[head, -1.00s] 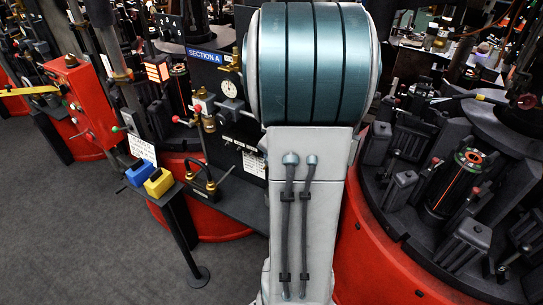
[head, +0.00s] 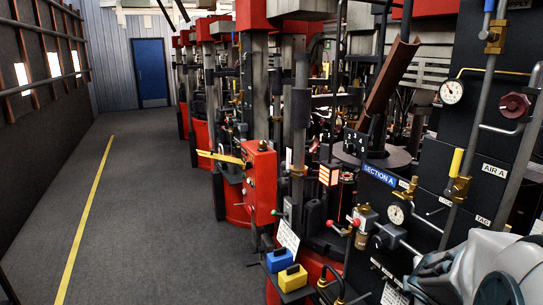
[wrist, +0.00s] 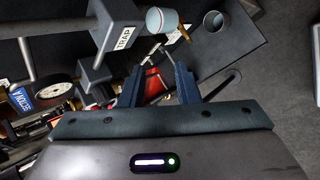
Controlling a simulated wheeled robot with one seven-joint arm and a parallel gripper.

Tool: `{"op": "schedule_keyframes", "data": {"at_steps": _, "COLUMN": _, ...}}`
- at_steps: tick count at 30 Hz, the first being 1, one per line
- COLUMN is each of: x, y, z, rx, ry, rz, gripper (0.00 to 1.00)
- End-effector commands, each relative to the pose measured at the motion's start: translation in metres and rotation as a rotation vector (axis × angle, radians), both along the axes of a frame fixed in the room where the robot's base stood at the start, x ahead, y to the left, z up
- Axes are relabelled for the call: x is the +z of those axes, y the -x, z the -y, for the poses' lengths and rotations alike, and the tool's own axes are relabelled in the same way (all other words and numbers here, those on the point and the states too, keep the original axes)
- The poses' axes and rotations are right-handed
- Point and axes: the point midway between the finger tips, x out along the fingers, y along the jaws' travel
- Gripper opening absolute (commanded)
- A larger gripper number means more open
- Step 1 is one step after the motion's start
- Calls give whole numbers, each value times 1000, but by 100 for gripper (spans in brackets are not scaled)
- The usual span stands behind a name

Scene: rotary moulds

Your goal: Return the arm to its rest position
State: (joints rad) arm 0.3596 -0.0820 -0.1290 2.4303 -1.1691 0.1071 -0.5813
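My arm (head: 480,272) shows only as pale grey and teal links in the bottom right corner of the head view. My gripper is outside the head view. In the wrist view my gripper (wrist: 158,78) has two dark blue fingers standing apart, with nothing held between them. Red and metal parts of the machine show in the gap beyond the fingertips. A block labelled TRAP (wrist: 118,30) and a pale blue rounded cap (wrist: 167,20) lie ahead of the fingers, seemingly apart from them.
The black SECTION A panel (head: 433,178) with gauges, valves and pipes stands close to my arm. A blue box (head: 280,260) and a yellow box (head: 292,279) sit on a small stand. A clear grey aisle (head: 130,200) with a yellow line runs to a blue door (head: 150,73).

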Motion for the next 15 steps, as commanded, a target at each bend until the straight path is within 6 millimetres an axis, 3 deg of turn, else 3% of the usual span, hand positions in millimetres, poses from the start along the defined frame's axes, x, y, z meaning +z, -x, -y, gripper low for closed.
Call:
{"op": "schedule_keyframes", "data": {"at_steps": 6, "x": 26, "y": 29, "z": -51, "rx": -391, "ry": -256, "rz": 141, "gripper": 29}}
{"op": "schedule_keyframes", "data": {"at_steps": 15, "x": 29, "y": 94, "z": -155, "rx": -827, "ry": -709, "rz": 129, "gripper": 29}}
